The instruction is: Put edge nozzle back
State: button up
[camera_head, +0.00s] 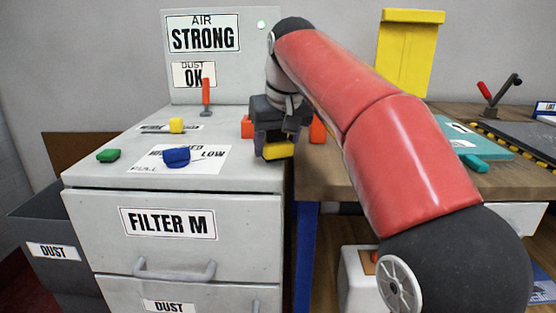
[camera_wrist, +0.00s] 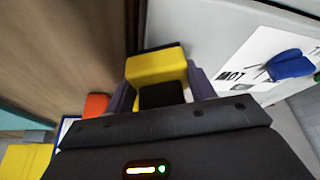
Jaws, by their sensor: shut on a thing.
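My gripper (camera_head: 277,134) is shut on a yellow nozzle-like block (camera_head: 279,150) above the seam between the grey cabinet (camera_head: 230,177) and the wooden bench. In the wrist view the yellow block (camera_wrist: 158,68), with a dark part at its near end, sits between the two fingers of my gripper (camera_wrist: 160,84). I cannot tell whether its underside touches anything. Its lower end and the surface beneath are partly hidden.
A blue knob (camera_head: 176,157) by a LOW label, a yellow knob (camera_head: 176,125), a green knob (camera_head: 108,155) and a red lever (camera_head: 206,97) stand on the cabinet. An orange block (camera_head: 318,130) is right of my gripper.

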jog(key=shift+f, duration=0.7)
jog(key=shift+r, duration=0.15)
jog(key=o, duration=1.1)
